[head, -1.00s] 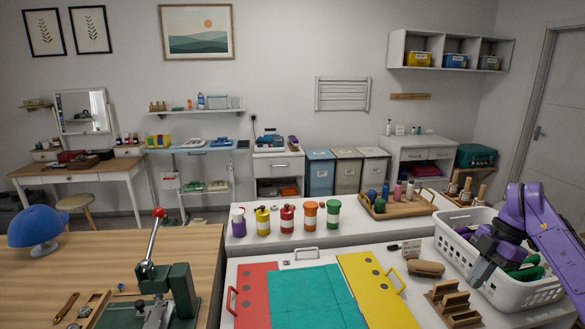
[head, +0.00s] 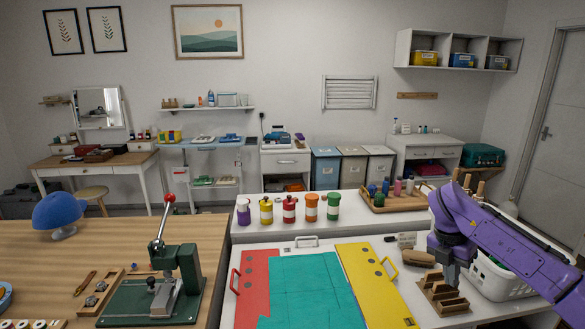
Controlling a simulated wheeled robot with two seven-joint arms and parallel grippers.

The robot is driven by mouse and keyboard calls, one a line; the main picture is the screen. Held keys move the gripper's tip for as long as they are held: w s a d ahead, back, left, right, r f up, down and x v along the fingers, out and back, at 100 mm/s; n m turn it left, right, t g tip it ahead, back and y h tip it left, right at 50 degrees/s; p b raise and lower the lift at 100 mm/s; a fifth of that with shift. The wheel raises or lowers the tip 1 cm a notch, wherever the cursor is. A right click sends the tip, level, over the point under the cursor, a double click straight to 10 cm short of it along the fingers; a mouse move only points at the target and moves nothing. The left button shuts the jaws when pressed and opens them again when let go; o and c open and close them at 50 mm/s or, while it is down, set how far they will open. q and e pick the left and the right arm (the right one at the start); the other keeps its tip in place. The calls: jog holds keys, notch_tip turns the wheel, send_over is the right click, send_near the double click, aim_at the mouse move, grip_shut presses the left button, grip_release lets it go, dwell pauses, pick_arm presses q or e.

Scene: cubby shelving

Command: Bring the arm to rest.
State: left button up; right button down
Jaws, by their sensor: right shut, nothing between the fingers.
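My right arm, purple, comes in from the right edge. Its right gripper (head: 449,281) points down, shut and empty, at the brown slotted wooden holder (head: 437,297) on the white counter. The fingertips are small and dark, and I cannot tell whether they touch the holder. The white basket (head: 497,281) stands to the right, partly hidden behind the arm. My left gripper is not in view.
A teal mat (head: 308,290) lies between a red panel (head: 252,291) and a yellow panel (head: 372,285). Several colored jars (head: 289,209) line the raised ledge behind. A green press (head: 165,285) stands on the wooden table at left.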

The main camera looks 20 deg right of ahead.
jog(key=w+a+f+n+t+h, duration=0.1)
jog(key=w+a+f+n+h, duration=0.5)
jog(key=n, duration=0.3)
jog(key=w+a+f+n+t+h, duration=0.1)
jog(key=a+f+n+t, duration=0.6)
jog(key=a+f+n, duration=0.8)
jog(key=s+a+f+n+y, duration=0.3)
jog(key=s+a+f+n, duration=0.4)
jog(key=n, duration=0.4)
jog(key=s+d+f+n+g+y, duration=0.1)
jog(key=s+f+n+g+y, duration=0.1)
jog(key=s+n, duration=0.5)
jog(key=s+d+f+n+g+y, duration=0.1)
jog(key=s+f+n, duration=0.2)
jog(key=s, duration=0.9)
notch_tip(320, 180, down, 10)
jog(key=w+b, duration=0.1)
jog(key=b, duration=0.9)
jog(key=shift+a, duration=0.25)
jog(key=shift+w+r, duration=0.1)
